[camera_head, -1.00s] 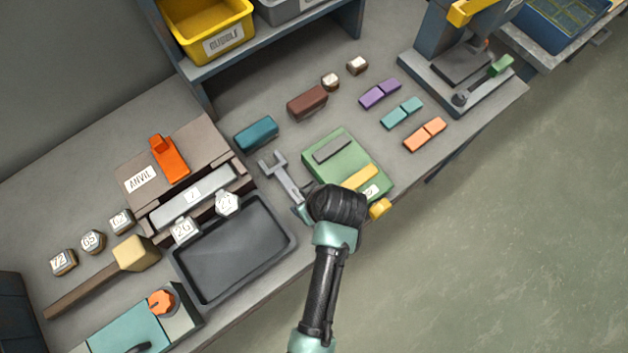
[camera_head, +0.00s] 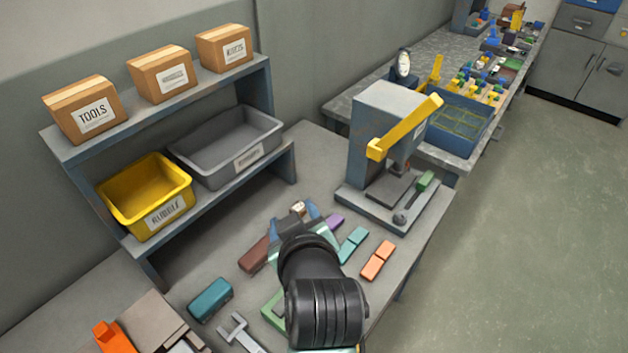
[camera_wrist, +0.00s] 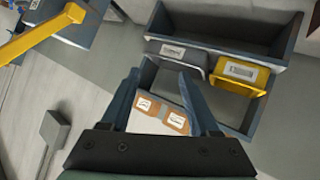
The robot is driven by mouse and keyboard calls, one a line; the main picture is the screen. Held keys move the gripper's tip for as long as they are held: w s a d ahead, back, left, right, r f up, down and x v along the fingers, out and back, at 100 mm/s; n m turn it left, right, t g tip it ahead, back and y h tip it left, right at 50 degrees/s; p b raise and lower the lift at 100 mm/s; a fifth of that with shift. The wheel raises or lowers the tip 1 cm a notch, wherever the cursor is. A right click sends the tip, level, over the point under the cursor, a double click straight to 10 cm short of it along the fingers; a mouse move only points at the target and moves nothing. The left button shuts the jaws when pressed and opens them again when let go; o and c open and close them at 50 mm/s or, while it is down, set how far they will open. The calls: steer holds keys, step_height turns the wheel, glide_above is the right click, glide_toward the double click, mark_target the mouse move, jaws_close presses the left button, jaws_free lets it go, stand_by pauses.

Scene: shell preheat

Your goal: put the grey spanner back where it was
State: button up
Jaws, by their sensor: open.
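The grey spanner (camera_head: 240,334) lies on the bench at the bottom edge of the head view, its open jaw pointing up and left. Its lower end is cut off by the frame. My gripper (camera_head: 295,213) is raised over the bench, away from the spanner and partly hidden by my own arm. In the wrist view my gripper (camera_wrist: 163,98) is open, with nothing held between its fingers. The spanner is not in the wrist view.
A shelf (camera_head: 215,205) holds a yellow bin (camera_head: 148,196), a grey bin (camera_head: 228,145) and cardboard boxes (camera_head: 160,72). The press (camera_head: 385,150) with its yellow lever stands at right. Brown, purple, teal and orange blocks (camera_head: 378,260) lie around my arm.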

step_height(320, 180, up, 28)
steer(key=d+m+t+h, duration=0.15)
steer(key=m+t, duration=0.25)
steer(key=t, duration=0.5)
steer(key=s+d+r+m+t, duration=0.1)
steer(key=s+r+t, duration=0.2)
steer(key=s+r, duration=0.2)
steer(key=s+d+r+m+t+h, duration=0.1)
steer(key=s+r+t, duration=0.2)
steer(key=r, duration=0.9)
steer(key=s, duration=0.2)
steer(key=shift+s+m+t, duration=0.4)
steer(key=shift+d, duration=0.1)
steer(key=shift+c, duration=1)
steer(key=shift+f, duration=0.1)
